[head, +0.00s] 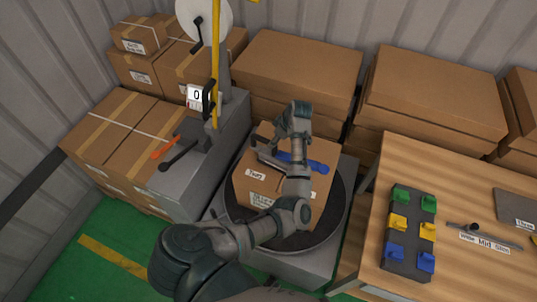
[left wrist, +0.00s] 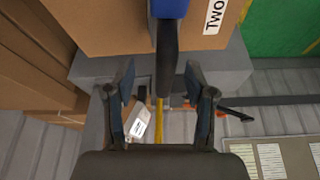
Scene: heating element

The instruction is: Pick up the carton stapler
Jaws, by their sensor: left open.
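The carton stapler shows in the head view as a blue body (head: 308,164) on top of the brown carton (head: 258,190), partly hidden by my left arm. In the left wrist view its blue part (left wrist: 170,8) is at the top edge, with a black handle (left wrist: 166,52) running down from it. My left gripper (left wrist: 160,75) is open, with one finger on each side of the handle's end. I cannot tell whether the fingers touch it. In the head view the left gripper (head: 272,146) is over the carton's far left part. My right gripper is not in view.
The carton sits on a dark round turntable (head: 234,206). A wooden table (head: 460,255) with coloured clips stands right. Stacked cartons (head: 300,65) line the back.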

